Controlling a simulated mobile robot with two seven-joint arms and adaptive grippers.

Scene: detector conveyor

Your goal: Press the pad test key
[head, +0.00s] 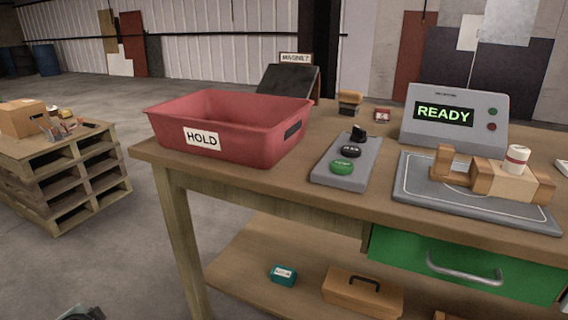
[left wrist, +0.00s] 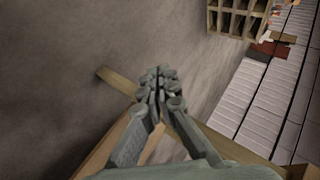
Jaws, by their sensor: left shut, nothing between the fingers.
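A grey key panel (head: 336,178) lies on the workbench between the red bin and the flat pad. It carries a green key (head: 342,167) nearest me, a black key (head: 351,151) behind it, and a black raised knob (head: 358,133) at the far end. The key labels are too small to read. A grey display box (head: 480,108) behind the pad shows "READY" in green. My left gripper (left wrist: 160,76) is shut and empty in the left wrist view, above the floor. In the head view a grey-green part at the bottom left edge seems to be mine, far from the panel.
A grey pad (head: 425,188) holds wooden blocks (head: 495,180) and a white roll (head: 516,158). The red HOLD bin (head: 190,111) stands left of the panel. A green drawer (head: 400,253) sits under the benchtop. A pallet stack (head: 62,186) stands at left, with open floor between.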

